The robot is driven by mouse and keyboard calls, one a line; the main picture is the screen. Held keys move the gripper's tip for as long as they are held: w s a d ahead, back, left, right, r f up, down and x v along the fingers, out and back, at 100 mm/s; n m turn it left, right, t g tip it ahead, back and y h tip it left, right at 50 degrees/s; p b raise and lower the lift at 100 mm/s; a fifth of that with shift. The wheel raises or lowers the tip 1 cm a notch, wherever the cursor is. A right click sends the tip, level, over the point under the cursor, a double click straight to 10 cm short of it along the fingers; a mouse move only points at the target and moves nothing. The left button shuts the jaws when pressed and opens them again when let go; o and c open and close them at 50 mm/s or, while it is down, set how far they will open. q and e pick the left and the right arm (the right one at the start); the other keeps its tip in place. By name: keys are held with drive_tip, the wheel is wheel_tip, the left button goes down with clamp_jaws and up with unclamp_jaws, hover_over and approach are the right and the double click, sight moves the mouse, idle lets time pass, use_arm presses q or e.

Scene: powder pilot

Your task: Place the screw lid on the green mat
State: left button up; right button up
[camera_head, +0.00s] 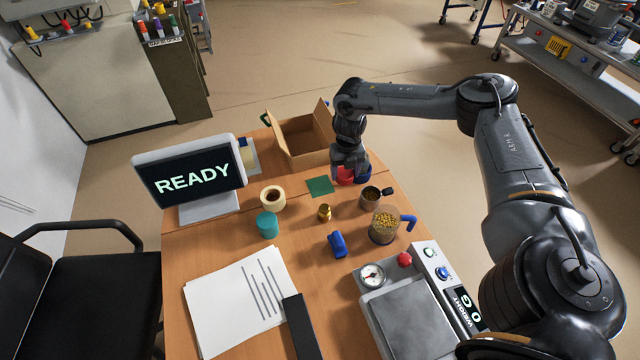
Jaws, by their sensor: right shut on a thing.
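The green mat (318,187) is a small flat square near the middle of the table, and it is bare. My right gripper (350,172) points down just right of the mat, at the table's far right part. It is shut on a red rounded thing (344,175), which looks like the screw lid. The fingers hide part of it, and I cannot tell whether it touches the table. A blue patch shows beside it at the fingers; what it belongs to is unclear. My left gripper is out of view.
An open cardboard box (301,142) stands behind the mat. A metal cup (370,199), a jar of yellow grains (384,226), a brass weight (324,212), a tape roll (272,197), a teal cylinder (267,226) and a blue object (337,245) stand nearby. A scale (408,318) is in front.

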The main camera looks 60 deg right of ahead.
use_arm(q)
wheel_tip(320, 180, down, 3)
drive_tip(key=b, duration=0.2)
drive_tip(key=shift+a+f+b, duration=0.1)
drive_tip(key=shift+b, duration=0.3)
use_arm(e)
hover_over(320, 186)
wheel_tip(320, 186, down, 5)
drive_tip(key=shift+s+f, duration=0.1)
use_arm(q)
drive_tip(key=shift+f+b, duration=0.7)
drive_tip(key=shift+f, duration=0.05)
use_arm(e)
drive_tip(key=shift+f, duration=1.95)
drive_tip(key=shift+f, duration=0.1)
drive_tip(key=o, duration=1.1)
